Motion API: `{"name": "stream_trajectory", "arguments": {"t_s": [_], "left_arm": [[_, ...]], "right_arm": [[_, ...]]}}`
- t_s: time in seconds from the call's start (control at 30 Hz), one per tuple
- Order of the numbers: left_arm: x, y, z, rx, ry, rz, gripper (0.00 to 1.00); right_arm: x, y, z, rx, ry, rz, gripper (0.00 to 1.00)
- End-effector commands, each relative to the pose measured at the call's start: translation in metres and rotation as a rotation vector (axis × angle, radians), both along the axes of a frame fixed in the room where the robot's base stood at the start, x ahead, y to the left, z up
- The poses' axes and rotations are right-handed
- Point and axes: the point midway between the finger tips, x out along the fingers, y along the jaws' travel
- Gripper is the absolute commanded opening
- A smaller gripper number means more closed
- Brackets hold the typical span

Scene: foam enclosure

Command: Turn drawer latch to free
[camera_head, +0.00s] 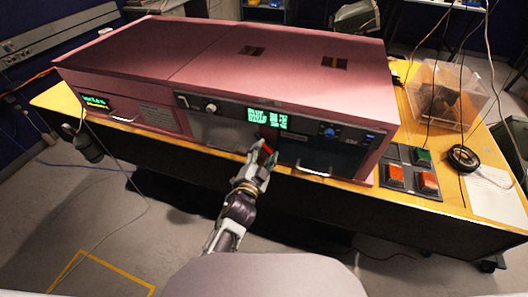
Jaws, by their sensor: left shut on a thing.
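A pink cabinet (215,45) stands on a wooden table, with grey drawer fronts on its near face. A small red latch (267,147) shows at the seam between the middle drawer (215,130) and the right drawer (318,152), below the green display. My left gripper (263,156) reaches up to the cabinet front and is shut on the red latch. The fingers hide most of the latch, so I cannot tell its exact angle. Both drawers look closed. My right gripper is not in view.
A panel with red and green buttons (411,174) lies on the table at the right. A dark canister (88,147) hangs at the table's left front. The floor in front is mostly clear.

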Motion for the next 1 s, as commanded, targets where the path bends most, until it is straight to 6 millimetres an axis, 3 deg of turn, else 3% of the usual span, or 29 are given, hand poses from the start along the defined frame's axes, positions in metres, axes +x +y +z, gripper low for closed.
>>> {"name": "stream_trajectory", "arguments": {"t_s": [0.6,1.0], "left_arm": [[-0.0005,-0.001,-0.0014,0.551,-0.178,-0.002,0.26],[-0.0009,-0.0013,-0.0026,0.766,-0.247,-0.004,0.26]], "right_arm": [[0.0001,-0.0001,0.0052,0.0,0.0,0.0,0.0],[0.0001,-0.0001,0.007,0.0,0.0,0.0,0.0]]}}
